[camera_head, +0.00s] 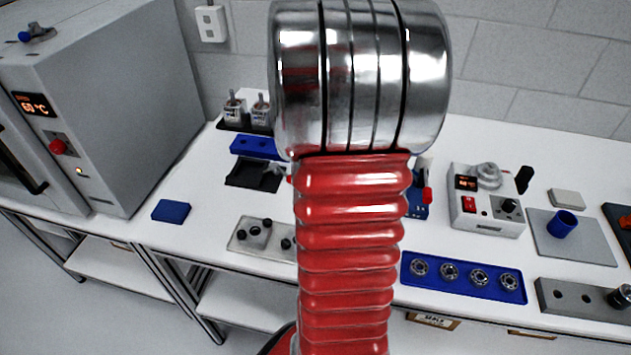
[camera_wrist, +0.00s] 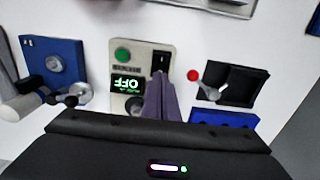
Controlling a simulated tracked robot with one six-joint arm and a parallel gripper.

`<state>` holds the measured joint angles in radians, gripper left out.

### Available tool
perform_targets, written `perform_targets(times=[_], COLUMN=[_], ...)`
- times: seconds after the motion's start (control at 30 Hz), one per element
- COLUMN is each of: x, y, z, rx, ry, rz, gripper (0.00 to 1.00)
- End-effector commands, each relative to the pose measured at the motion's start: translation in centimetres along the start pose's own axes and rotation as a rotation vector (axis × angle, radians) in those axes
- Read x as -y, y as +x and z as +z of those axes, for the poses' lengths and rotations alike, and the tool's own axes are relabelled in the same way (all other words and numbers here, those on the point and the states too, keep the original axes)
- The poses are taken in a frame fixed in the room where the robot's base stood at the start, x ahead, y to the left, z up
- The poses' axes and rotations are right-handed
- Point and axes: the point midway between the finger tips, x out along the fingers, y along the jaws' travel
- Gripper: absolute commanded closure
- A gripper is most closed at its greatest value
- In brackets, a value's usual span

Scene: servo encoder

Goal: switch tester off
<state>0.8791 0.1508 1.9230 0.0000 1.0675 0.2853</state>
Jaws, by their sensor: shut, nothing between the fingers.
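The tester (camera_wrist: 142,58) is a pale box in the wrist view. It has a green round button (camera_wrist: 123,55), a black rocker switch (camera_wrist: 160,62) and a dark display (camera_wrist: 127,84) with green letters that read OFF, upside down. A dark knob below the display is partly hidden. My gripper (camera_wrist: 164,76) shows as purple-grey fingers, shut and empty. Its tips are at the lower end of the rocker switch in the picture; I cannot tell whether they touch. In the head view my arm hides the tester and gripper.
Beside the tester are a blue block (camera_wrist: 62,68) with a lever and a black tray (camera_wrist: 236,84) with a red-tipped lever. A blue bearing tray (camera_head: 463,279), a white device (camera_head: 487,213) with a red switch and a grey oven (camera_head: 120,100) stand on the bench.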

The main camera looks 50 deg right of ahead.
Motion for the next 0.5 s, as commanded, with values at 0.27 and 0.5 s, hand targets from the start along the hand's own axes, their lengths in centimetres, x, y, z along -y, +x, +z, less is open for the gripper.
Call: perform_targets(times=[0.27, 0.5], x=[0.0, 0.0], y=[-1.6, -3.0], z=[0.0, 0.0], rx=[-0.001, 0.000], ry=[0.000, 0.000], rz=[0.000, 0.000], gripper=[1.00, 1.00])
